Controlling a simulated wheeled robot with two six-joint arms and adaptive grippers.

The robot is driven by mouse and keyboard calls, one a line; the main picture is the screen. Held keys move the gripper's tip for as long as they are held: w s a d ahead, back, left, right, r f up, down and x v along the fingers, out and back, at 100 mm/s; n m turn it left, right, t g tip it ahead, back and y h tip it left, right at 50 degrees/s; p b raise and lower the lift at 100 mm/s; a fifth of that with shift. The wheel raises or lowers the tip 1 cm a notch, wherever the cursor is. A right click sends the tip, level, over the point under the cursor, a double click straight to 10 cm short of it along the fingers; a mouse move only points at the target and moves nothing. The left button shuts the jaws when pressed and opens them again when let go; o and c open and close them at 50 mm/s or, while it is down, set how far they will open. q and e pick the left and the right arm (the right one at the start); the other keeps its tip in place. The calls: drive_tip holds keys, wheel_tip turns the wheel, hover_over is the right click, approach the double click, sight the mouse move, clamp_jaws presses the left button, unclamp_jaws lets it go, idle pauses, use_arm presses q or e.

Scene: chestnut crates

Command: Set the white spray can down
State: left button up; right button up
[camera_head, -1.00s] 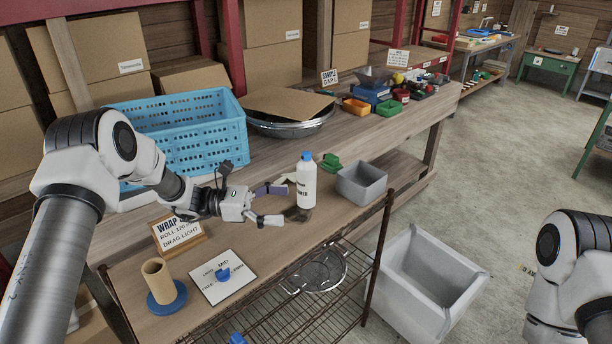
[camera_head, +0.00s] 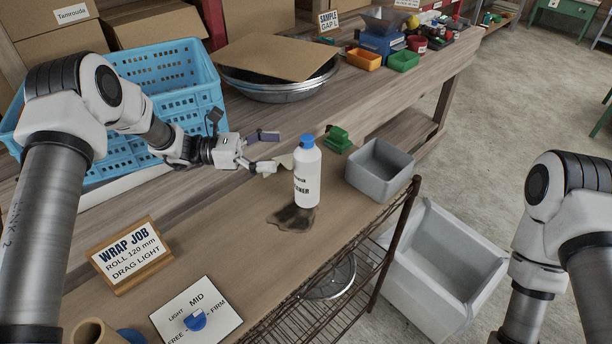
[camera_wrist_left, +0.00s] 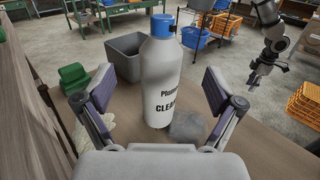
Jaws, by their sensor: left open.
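A grey bin (camera_head: 380,170) and a green object (camera_head: 338,139) are close to the can. A blue crate (camera_head: 165,90) and a metal bowl (camera_head: 285,90) stand behind.

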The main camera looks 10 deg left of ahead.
sight(307, 164)
use_arm(q)
drive_tip(key=d+f, duration=0.1)
drive_tip(key=d, duration=0.1)
drive_tip(key=d+f, duration=0.1)
drive_tip(key=d, duration=0.1)
drive_tip(key=w+d+f+p, duration=0.1)
drive_tip(key=d, duration=0.2)
drive_tip(key=shift+w+f, duration=0.1)
drive_tip(key=shift+f, duration=0.15)
drive_tip(key=shift+w+d+f, duration=0.15)
drive_tip(key=shift+d+f, duration=0.1)
drive_tip(key=shift+d, duration=0.05)
drive_tip(key=shift+r, duration=0.1)
drive_tip(key=c, duration=1.7)
use_arm(e)
drive_tip(key=shift+f, duration=0.3)
